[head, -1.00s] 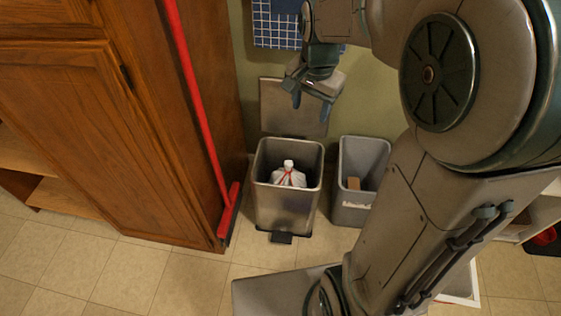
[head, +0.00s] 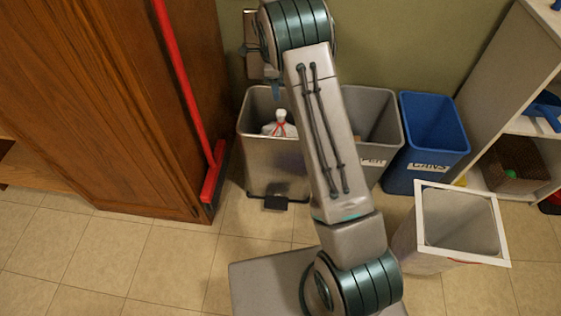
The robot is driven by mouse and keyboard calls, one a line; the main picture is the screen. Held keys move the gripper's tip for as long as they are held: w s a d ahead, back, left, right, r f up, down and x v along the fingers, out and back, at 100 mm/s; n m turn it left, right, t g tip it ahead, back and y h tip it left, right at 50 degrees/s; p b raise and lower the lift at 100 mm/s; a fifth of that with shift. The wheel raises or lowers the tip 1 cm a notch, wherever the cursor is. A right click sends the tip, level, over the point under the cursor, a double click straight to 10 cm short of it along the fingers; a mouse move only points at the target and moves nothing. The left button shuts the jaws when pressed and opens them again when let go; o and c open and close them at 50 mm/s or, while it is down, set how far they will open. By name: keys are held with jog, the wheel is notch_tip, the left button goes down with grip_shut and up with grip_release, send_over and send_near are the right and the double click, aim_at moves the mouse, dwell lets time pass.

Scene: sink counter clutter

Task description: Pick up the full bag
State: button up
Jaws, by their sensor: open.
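The full bag (head: 279,126) is white, tied at the neck with a red tie. It sits upright inside the metal step bin (head: 272,165), its knotted top showing near the bin's mouth. My gripper (head: 276,90) is above the bin's back part, near the bag's top in the picture and apart from it as far as I can see. It is open and empty; only a blue-grey fingertip shows clearly, the rest hidden by my arm. My arm also covers the right side of the bin.
A grey bin (head: 388,118) and a blue labelled bin (head: 425,145) stand to the right. A white-rimmed bin (head: 503,225) stands in front of them. A red broom (head: 187,90) leans by the wooden cabinet (head: 90,110) at left. Shelves (head: 500,90) stand at far right.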

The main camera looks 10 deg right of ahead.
aim_at(281, 111)
jog(key=f, duration=0.2)
jog(key=f+b, duration=0.1)
jog(key=f, duration=0.2)
jog(key=d+f+b, duration=0.1)
jog(key=f, duration=0.1)
jog(key=shift+s+f, duration=0.2)
jog(key=f+b, duration=0.3)
jog(key=f, duration=0.2)
jog(key=shift+s+f, duration=0.1)
jog(key=shift+s, duration=0.1)
grip_shut()
dwell(0.8)
